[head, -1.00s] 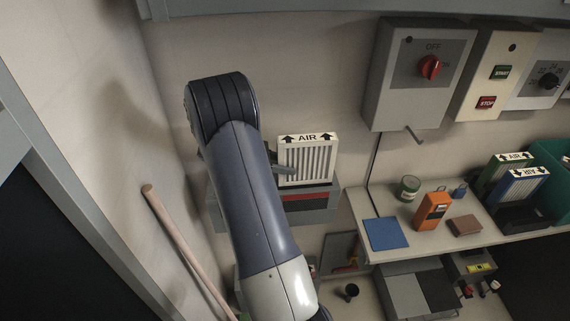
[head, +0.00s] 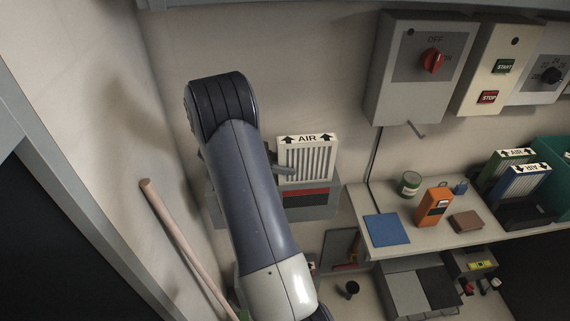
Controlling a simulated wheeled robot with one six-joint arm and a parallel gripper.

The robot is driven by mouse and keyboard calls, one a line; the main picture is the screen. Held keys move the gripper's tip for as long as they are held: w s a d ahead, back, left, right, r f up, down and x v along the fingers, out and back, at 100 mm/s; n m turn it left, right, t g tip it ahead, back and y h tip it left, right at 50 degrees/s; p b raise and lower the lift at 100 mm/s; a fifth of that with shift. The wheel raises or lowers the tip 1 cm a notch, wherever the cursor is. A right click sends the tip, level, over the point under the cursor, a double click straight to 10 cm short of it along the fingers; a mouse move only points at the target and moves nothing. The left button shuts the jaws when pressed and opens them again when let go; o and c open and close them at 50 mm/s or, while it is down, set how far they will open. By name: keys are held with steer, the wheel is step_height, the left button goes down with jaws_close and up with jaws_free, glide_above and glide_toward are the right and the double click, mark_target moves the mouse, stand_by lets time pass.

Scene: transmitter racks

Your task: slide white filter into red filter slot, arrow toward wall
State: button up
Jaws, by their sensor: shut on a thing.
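The white filter (head: 307,160) stands upright with its pleated face toward me. The label on its top edge reads AIR, and its two arrows point up in the picture, toward the back wall. The grey filter housing with a red band (head: 303,197) is on the wall directly below and around the filter's lower edge. I cannot tell whether the filter's bottom is inside the slot or just above it. My gripper (head: 283,170) is shut on the filter's left side. My arm hides most of the gripper and the housing's left part.
A shelf (head: 408,238) at right bears a blue pad (head: 386,229), a can (head: 410,184), an orange device (head: 433,207) and a brown block (head: 465,222). Green (head: 500,172) and blue (head: 524,182) filters stand farther right. A switch box (head: 420,68) hangs above; a wooden pole (head: 185,245) leans at left.

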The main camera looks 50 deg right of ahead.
steer(key=shift+f+b, duration=1.3)
steer(key=shift+f, duration=0.85)
steer(key=o, duration=1.2)
steer(key=b+v, duration=0.1)
steer(key=v, duration=0.6)
steer(key=shift+w+a, duration=0.25)
steer(key=shift+d+r, duration=0.1)
steer(key=p+x, duration=0.1)
steer(key=x, duration=0.6)
steer(key=shift+s+r, duration=0.1)
steer(key=shift+s, duration=0.1)
steer(key=shift+d+r+p, duration=0.15)
steer(key=shift+r+p, duration=0.05)
steer(key=shift+p, duration=0.15)
steer(key=shift+r, duration=0.4)
